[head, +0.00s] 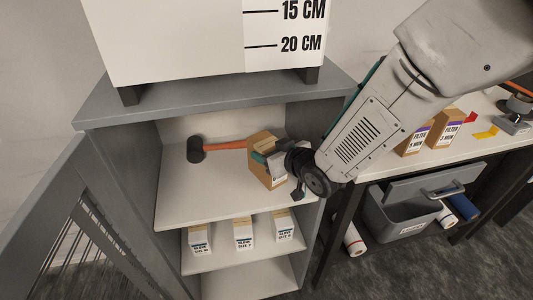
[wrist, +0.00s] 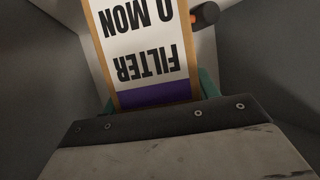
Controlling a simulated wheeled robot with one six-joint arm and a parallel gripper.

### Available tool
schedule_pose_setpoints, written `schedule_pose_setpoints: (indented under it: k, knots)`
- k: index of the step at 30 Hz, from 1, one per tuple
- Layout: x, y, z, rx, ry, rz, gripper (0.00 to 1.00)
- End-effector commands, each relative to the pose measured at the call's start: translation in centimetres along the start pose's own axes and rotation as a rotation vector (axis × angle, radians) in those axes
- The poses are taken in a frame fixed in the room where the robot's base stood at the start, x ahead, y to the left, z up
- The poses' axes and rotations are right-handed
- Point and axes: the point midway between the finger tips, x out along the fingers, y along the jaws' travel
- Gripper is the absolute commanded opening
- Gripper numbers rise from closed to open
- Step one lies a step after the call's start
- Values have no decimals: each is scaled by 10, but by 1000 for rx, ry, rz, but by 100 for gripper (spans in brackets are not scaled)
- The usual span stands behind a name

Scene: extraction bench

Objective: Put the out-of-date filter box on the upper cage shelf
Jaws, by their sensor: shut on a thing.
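A brown filter box (head: 257,174) is inside the open cage, at the right part of the upper shelf (head: 192,205). My gripper (head: 265,158) reaches in from the right and is shut on the box. In the wrist view the filter box (wrist: 140,70) fills the space between the teal fingers. Its white label reads FILTER and "0 MON" upside down, with a purple band; the rest of the print is cut off. The box looks upright. I cannot tell whether its base touches the shelf.
A mallet (head: 222,146) with an orange handle lies on the upper shelf, left of the box. Several white boxes (head: 243,233) stand on the shelf below. The cage door (head: 75,205) is open at left. More filter boxes (head: 445,130) stand on the right bench above a grey bin (head: 400,222).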

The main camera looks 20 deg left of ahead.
Motion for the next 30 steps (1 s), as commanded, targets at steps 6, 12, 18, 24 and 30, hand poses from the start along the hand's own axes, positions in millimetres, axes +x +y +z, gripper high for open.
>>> schedule_pose_setpoints:
  k: [6, 12, 18, 24, 30]
  knots:
    - [11, 3, 4, 4, -2, 5, 31]
    - [21, 3, 30, 3, 0, 6, 31]
    - [21, 2, 30, 2, 2, 5, 31]
    - [22, 1, 33, 1, 1, 3, 70]
    - [22, 1, 33, 1, 1, 3, 81]
